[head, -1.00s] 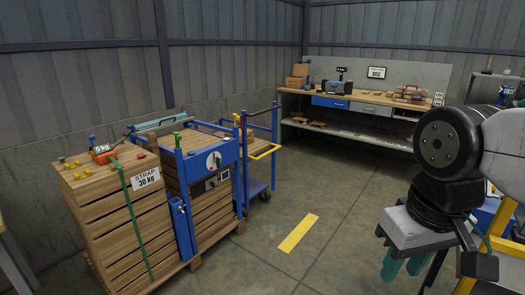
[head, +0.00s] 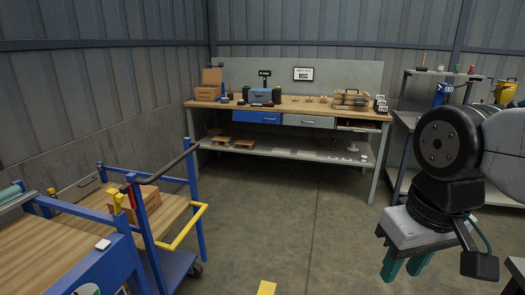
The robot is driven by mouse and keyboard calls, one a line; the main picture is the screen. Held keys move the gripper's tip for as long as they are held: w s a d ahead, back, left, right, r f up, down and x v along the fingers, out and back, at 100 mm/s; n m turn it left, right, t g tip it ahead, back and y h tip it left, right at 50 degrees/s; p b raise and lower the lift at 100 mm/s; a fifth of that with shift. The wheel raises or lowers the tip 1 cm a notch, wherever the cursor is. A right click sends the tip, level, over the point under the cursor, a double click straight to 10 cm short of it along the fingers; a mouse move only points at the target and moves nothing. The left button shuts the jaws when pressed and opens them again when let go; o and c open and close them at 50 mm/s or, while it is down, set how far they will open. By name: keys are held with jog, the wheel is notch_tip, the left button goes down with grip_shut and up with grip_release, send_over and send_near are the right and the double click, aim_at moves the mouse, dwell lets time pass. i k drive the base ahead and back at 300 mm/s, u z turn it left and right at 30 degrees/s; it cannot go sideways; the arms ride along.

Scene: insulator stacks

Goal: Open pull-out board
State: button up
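A workbench (head: 290,104) with a wooden top stands against the back wall. Under its top are a blue drawer (head: 257,117) and a grey drawer (head: 309,121), both looking closed. Right of them, a thin wooden edge that may be the pull-out board (head: 358,127) shows under the top. It is small, and I cannot tell how far in it sits. My gripper (head: 405,267) hangs at the right of the view, pointing down, its teal fingers apart with nothing between them. It is far in front of the bench and touches nothing.
A blue cart (head: 150,225) with a yellow handle and a cardboard box (head: 143,203) stands at the left, near wooden boards. A grey shelf rack (head: 402,120) is right of the bench. The concrete floor (head: 290,220) before the bench is clear.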

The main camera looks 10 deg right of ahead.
aim_at(354, 126)
jog(key=z, duration=0.7)
jog(key=i, duration=1.7)
jog(key=z, duration=0.25)
jog(key=i, duration=2.95)
jog(key=u, duration=0.1)
